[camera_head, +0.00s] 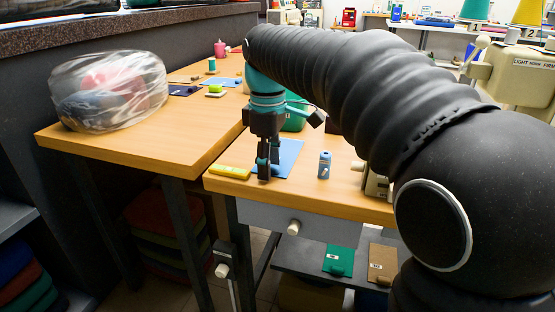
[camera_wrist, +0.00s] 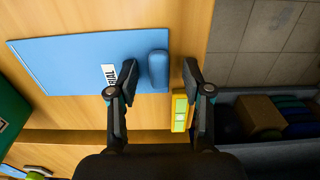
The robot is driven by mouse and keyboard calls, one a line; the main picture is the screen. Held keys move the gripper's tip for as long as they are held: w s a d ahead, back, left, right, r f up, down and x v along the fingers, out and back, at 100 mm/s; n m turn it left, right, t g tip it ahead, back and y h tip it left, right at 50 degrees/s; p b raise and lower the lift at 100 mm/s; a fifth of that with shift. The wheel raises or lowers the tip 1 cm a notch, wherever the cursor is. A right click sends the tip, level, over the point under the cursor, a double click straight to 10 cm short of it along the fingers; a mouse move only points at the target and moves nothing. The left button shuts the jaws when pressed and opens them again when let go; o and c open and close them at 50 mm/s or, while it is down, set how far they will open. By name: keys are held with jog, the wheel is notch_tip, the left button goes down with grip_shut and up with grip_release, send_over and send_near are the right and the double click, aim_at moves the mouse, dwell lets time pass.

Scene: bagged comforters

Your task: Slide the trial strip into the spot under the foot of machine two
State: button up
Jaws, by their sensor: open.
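The trial strip (camera_head: 290,155) is a flat blue sheet on the wooden table; in the wrist view (camera_wrist: 70,62) it carries a white label reading "TRIAL" and a raised blue rounded grip (camera_wrist: 158,70) near its right end. My gripper (camera_head: 268,174) is open and points down over that end. In the wrist view its fingertips (camera_wrist: 159,72) lie on either side of the grip; whether they touch it I cannot tell. A cream sewing machine (camera_head: 512,82) with a "2" sign (camera_head: 531,32) above it stands at the upper right; its foot is hidden.
A yellow block (camera_head: 229,172) lies just left of my gripper, at the table edge. A blue bottle (camera_head: 324,165) stands to the right. A bagged comforter (camera_head: 108,90) sits on the left table. Green and brown swatches (camera_head: 339,260) lie on a lower shelf.

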grip_shut()
jog(key=shift+r, duration=0.15)
